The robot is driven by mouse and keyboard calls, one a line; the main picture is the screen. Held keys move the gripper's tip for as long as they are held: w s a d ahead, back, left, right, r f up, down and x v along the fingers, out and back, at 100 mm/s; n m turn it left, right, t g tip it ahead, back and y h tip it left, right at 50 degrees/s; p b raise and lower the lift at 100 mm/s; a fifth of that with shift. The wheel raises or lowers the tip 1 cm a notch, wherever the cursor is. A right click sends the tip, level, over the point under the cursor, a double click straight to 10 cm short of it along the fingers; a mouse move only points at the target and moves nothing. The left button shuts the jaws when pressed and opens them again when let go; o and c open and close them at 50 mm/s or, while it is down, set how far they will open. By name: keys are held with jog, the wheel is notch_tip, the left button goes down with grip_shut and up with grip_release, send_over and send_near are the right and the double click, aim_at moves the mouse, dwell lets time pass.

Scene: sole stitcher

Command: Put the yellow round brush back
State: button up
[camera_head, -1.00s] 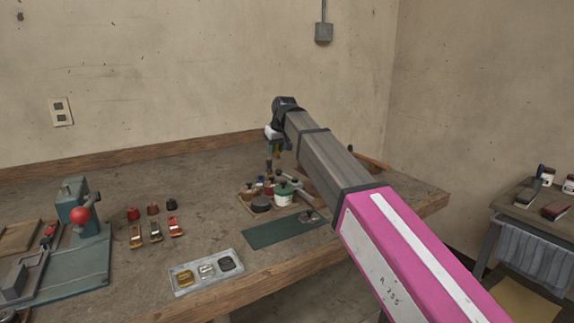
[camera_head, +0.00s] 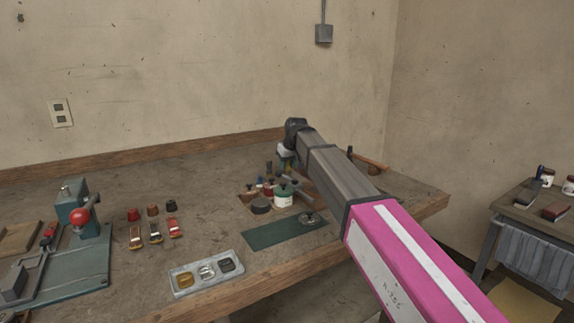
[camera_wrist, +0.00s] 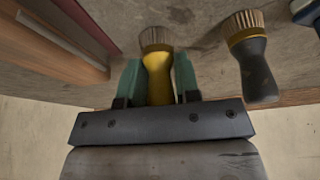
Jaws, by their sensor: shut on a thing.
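The yellow round brush (camera_wrist: 158,68) is upside down in the wrist view, with a yellow handle and pale bristles pointing away from my gripper. My gripper (camera_wrist: 158,84) is shut on its handle, one green finger on each side. In the head view my gripper (camera_head: 287,160) is over the back right of the workbench, partly hidden by my arm, and the brush cannot be made out clearly there. A second round brush (camera_wrist: 253,60) with a dark handle and a yellow collar stands to the right in the wrist view, apart from the held one.
A dark green mat (camera_head: 280,234) lies in front. A grey tray (camera_head: 208,272) with three compartments sits at the bench's front edge. A wooden object (camera_wrist: 60,45) is at the wrist view's upper left.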

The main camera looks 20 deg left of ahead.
jog(key=shift+f, duration=0.1)
jog(key=o, duration=1)
jog(key=v, duration=1.2)
